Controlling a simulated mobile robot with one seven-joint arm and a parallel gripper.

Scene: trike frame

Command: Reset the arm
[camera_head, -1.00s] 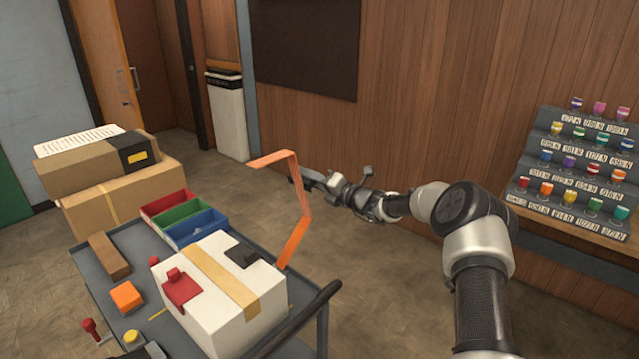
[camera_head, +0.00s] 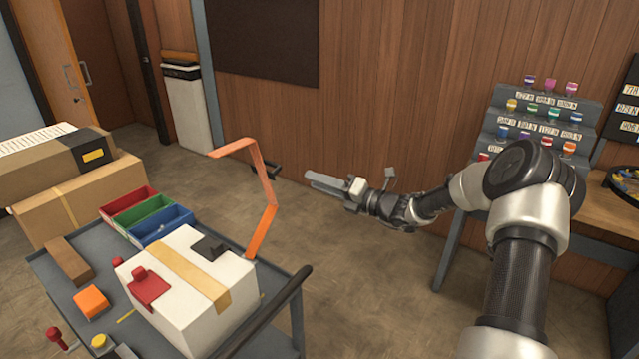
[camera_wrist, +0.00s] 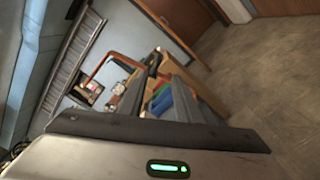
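My arm reaches in from the lower right in the head view, bent at a large dark joint. My gripper (camera_head: 325,184) points left, in the air to the right of the cart. In the wrist view its two grey fingers (camera_wrist: 158,98) stand apart, with trays visible in the gap. I see nothing held between them. An orange bent strip (camera_head: 262,190) rises beside the white box, left of my gripper, with a visible gap between them. A small dark piece (camera_head: 265,171) shows near the strip; I cannot tell what it belongs to.
The grey cart (camera_head: 75,325) holds a white taped box (camera_head: 210,318), red, green and blue trays (camera_head: 160,222) and small parts. Cardboard boxes (camera_head: 80,205) stand at left. A tiered rack of coloured items (camera_head: 540,108) stands right, behind my arm. Floor below my gripper is open.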

